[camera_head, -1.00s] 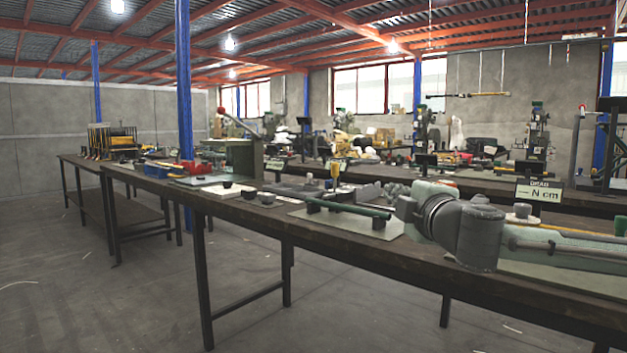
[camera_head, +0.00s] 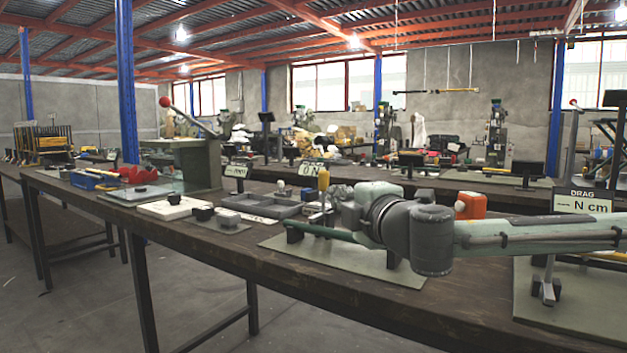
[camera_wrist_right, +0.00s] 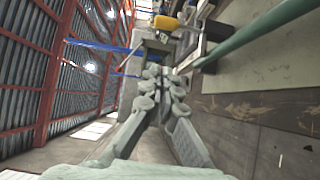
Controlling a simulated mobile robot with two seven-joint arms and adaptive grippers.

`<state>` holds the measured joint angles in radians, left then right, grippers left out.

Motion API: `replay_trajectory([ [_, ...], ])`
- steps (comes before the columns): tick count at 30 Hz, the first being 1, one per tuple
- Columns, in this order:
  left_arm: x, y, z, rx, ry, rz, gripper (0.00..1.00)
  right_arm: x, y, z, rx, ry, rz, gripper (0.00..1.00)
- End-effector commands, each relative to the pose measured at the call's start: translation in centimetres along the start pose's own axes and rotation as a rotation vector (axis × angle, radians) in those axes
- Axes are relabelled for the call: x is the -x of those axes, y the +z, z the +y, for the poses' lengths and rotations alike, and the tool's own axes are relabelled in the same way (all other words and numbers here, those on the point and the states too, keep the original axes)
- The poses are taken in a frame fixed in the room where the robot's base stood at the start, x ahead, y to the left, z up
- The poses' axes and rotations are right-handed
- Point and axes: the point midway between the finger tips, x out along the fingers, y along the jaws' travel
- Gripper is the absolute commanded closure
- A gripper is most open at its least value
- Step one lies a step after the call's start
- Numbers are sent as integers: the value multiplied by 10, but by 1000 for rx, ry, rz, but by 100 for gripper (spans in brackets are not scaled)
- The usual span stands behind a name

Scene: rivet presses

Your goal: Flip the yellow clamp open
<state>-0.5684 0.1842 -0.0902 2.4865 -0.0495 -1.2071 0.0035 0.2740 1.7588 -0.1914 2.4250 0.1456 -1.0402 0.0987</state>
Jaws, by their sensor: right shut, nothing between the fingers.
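The yellow clamp (camera_head: 323,180) shows as an upright yellow handle on the bench, just behind and left of the end of my right arm in the head view. Its base is partly hidden by my arm. In the wrist view a yellow handle (camera_wrist_right: 165,22) shows at the top, beyond the fingertips. My right gripper (camera_head: 345,212) reaches in from the right over the bench and is small and partly hidden in the head view. In the wrist view my right gripper (camera_wrist_right: 165,80) is shut and empty, its fingers apart from the yellow handle. My left gripper is not in view.
A green bar (camera_head: 315,232) on black supports stands on a pale plate (camera_head: 405,275) under my right arm. A grey tray (camera_head: 280,205), a press with a red-knobbed lever (camera_head: 190,118) and an orange box (camera_head: 471,205) stand nearby. The front bench edge is clear.

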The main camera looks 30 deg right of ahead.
Motion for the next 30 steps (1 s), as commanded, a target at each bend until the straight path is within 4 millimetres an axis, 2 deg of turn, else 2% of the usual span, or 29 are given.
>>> replay_trajectory([
  [17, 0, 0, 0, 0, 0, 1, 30, -2, 0, -1, 2, -1, -1, 100],
  [23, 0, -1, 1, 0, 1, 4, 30, -12, 2, -2, 5, -3, -3, 100],
  [30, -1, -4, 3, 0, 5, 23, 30, -33, 1, -2, 8, -3, -3, 100],
])
